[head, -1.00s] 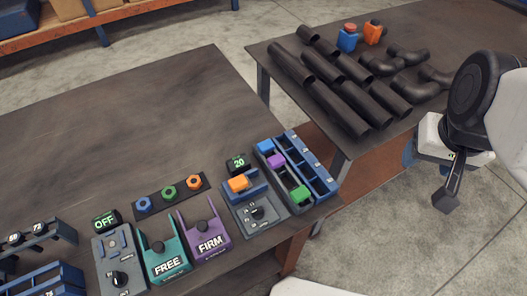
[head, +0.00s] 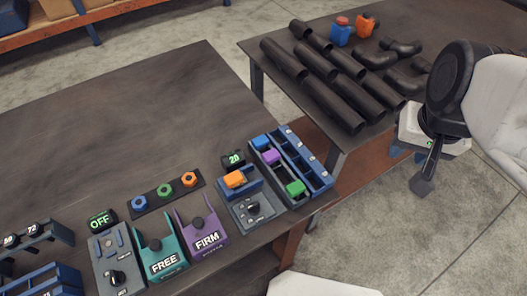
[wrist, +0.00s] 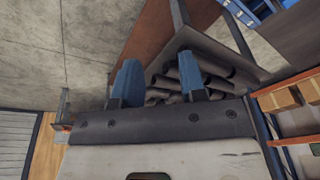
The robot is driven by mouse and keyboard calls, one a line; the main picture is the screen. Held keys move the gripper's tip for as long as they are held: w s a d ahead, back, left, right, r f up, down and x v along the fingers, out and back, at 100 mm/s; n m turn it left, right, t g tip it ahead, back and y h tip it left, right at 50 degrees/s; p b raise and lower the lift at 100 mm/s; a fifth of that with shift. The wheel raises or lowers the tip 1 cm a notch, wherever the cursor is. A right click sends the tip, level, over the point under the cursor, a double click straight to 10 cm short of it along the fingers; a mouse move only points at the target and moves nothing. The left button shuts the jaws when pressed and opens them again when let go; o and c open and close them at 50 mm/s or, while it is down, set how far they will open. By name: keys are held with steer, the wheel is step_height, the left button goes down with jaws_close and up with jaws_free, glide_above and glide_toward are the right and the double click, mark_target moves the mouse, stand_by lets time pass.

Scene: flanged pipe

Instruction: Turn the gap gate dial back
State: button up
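The grey gauge unit with a dark dial (head: 252,206) stands near the right front corner of the left table. I take this as the gap gate. Its small green display (head: 233,160) seems to read 2.0, and an orange block (head: 234,180) sits on the unit behind the dial. The dial's exact pointing is too small to read. My gripper (head: 423,185) hangs over the floor at the right, well away from the dial. In the wrist view its two blue fingers (wrist: 160,82) are apart with nothing between them. The dial is not seen in the wrist view.
Left of the dial are a purple FIRM stand (head: 207,240), a green FREE stand (head: 163,262) and another dial unit showing OFF (head: 100,222). Blue racks (head: 298,165) stand right of it. Black pipes (head: 325,75) lie on the second table. The left table's rear is clear.

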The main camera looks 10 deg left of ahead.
steer(key=a+f+m+g+y, duration=0.3)
steer(key=a+f, duration=0.4)
steer(key=a, duration=0.6)
steer(key=m+g, duration=0.3)
steer(key=m, duration=0.2)
glide_toward(253, 205)
steer(key=f, duration=0.1)
steer(key=shift+s+a, duration=0.15)
steer(key=shift+s, duration=0.2)
steer(key=shift+f, duration=0.2)
steer(key=shift+x, duration=3.8)
steer(key=shift+w, duration=0.1)
jaws_close()
